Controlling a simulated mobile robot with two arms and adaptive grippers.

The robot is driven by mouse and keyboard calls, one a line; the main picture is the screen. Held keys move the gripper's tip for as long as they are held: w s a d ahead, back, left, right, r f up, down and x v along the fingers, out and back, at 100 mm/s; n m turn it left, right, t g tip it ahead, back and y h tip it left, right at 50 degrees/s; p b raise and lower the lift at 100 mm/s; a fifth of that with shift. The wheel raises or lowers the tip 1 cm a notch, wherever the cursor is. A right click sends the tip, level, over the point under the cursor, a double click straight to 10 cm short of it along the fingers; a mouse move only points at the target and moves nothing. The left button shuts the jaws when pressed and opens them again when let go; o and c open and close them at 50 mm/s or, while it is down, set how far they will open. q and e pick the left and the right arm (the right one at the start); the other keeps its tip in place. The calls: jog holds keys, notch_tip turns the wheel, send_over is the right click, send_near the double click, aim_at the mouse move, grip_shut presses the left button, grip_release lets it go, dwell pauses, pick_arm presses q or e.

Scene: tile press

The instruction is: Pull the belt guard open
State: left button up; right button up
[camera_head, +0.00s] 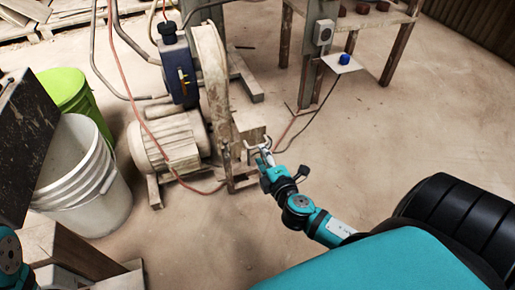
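The belt guard (213,75) is a tall, worn, beige curved cover beside the motor. A light bracket-like handle (250,138) shows at its lower right side. My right gripper (262,149) is at this handle, with its fingers close to or touching it. The fingers are too small to tell whether they are open or shut on the handle. Only a teal joint of my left arm shows at the lower left edge, and my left gripper is out of view.
A beige motor (170,143) and a dark blue pump housing (178,70) stand left of the guard. A white bucket (85,180) and a green bucket (68,92) are farther left. A red cable (137,110) hangs nearby. The floor (400,125) at right is mostly clear.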

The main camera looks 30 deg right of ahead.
jog(key=b+x, duration=0.1)
jog(key=x, duration=0.4)
jog(key=shift+w, duration=0.35)
grip_shut()
jog(key=shift+f, duration=0.1)
